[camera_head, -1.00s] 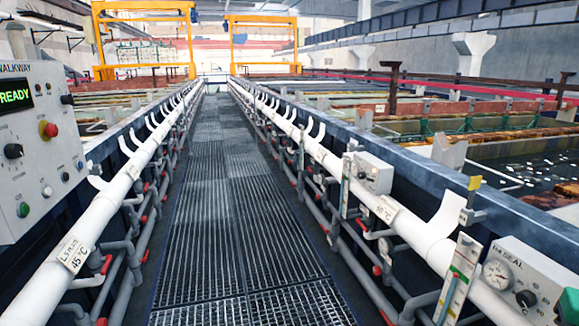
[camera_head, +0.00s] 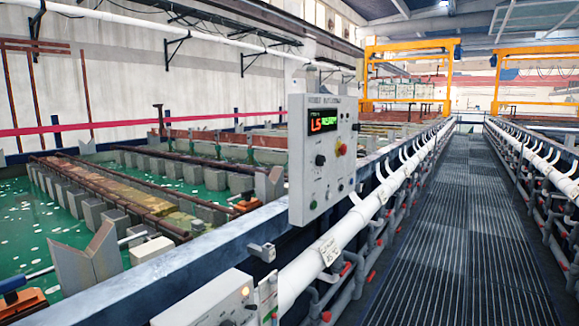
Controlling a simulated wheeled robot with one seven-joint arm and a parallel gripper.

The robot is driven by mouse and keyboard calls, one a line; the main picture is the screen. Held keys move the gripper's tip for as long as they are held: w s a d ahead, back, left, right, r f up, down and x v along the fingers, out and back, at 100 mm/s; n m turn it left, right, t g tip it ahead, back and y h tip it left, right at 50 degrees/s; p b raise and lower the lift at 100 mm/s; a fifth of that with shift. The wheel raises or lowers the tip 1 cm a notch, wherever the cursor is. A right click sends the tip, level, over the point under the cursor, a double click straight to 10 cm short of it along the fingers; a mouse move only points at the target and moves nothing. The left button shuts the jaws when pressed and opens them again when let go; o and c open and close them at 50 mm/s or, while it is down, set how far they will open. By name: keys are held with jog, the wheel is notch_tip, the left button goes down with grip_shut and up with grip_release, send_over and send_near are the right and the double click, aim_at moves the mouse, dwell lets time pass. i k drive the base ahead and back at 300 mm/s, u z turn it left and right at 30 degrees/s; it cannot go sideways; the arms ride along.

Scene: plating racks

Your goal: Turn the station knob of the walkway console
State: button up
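The walkway console (camera_head: 310,190) is a light grey upright box left of the walkway, near the middle of the view. Its display (camera_head: 323,125) shows L5 in red and READY in green. A black knob (camera_head: 320,160) sits on its front below the display. A red button with a yellow collar (camera_head: 341,149) is to the right of that knob. Another black knob (camera_head: 356,127) sticks out at the right edge. I cannot read the labels to tell which is the station knob. My gripper is not in view.
The grated walkway (camera_head: 450,230) is clear and runs away between pipe-lined tank walls. A white pipe (camera_head: 310,275) runs beneath the console. A small grey box (camera_head: 205,298) stands at the front. Green-liquid tanks (camera_head: 60,220) lie left, and yellow gantries (camera_head: 408,75) stand far back.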

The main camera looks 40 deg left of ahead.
aim_at(320, 160)
jog(key=u, duration=0.9)
jog(key=k, duration=1.1)
jog(key=z, duration=0.25)
jog(key=i, duration=1.15)
jog(key=u, duration=0.6)
jog(key=i, duration=0.65)
jog(key=u, duration=0.2)
